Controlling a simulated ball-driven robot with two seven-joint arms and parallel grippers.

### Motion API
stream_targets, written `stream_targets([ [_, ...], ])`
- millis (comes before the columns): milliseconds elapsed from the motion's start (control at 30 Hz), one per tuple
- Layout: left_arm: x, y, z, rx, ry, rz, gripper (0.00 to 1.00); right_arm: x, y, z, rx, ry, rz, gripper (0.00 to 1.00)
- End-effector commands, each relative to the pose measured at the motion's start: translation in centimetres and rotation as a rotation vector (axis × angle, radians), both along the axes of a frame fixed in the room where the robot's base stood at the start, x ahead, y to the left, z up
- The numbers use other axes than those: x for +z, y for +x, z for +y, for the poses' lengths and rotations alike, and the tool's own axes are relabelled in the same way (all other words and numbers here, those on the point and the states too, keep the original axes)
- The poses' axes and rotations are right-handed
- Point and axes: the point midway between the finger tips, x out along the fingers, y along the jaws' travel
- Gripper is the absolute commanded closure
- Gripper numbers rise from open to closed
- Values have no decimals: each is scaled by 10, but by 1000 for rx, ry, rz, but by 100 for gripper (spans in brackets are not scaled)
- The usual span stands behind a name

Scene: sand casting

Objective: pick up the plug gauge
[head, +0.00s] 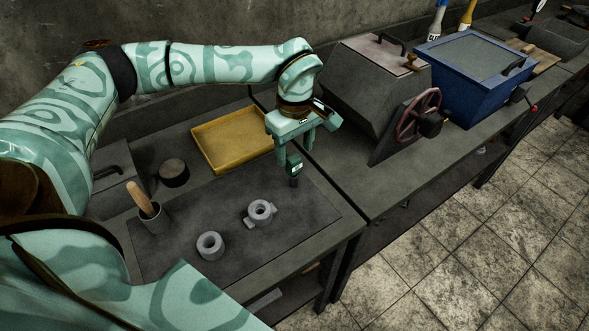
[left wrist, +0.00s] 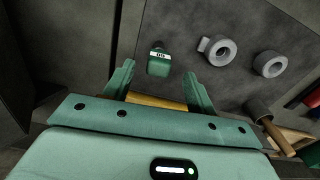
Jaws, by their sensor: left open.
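The plug gauge (head: 294,163) shows as a small green body with a white label and a dark tip, over the dark mat near its back right part. In the left wrist view the gauge (left wrist: 159,63) shows green with its white label, seen through the gap between my fingers. My left gripper (head: 291,143) is open, fingers pointing down, just above the gauge; it also shows in the left wrist view (left wrist: 159,76). I cannot tell whether either finger touches the gauge. My right gripper is not in view.
Two grey ring parts (head: 210,245) (head: 260,212) lie on the dark mat (head: 190,268). A cup with a wooden handle (head: 151,218), a dark round puck (head: 173,172) and a yellow tray (head: 228,138) stand nearby. A grey machine with a red handwheel (head: 416,113) and a blue box (head: 470,85) stand to the right.

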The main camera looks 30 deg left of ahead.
Motion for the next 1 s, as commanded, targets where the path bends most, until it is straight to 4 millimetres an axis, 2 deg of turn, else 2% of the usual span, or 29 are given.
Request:
stream_targets([
  [133, -12, 1, 2, 1, -1, 1, 44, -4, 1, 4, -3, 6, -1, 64],
  [300, -42, 3, 6, 1, -1, 4, 44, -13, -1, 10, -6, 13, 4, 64],
  [400, -53, 3, 6, 0, 0, 2, 44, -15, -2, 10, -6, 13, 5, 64],
  [600, -52, 4, 6, 0, 0, -1, 44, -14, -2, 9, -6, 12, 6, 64],
  [667, -52, 4, 6, 0, 0, -1, 58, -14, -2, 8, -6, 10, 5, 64],
  [800, -52, 4, 6, 0, 0, -1, 96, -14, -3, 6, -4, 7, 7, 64],
  [1000, -52, 4, 6, 0, 0, -1, 96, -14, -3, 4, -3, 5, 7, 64],
])
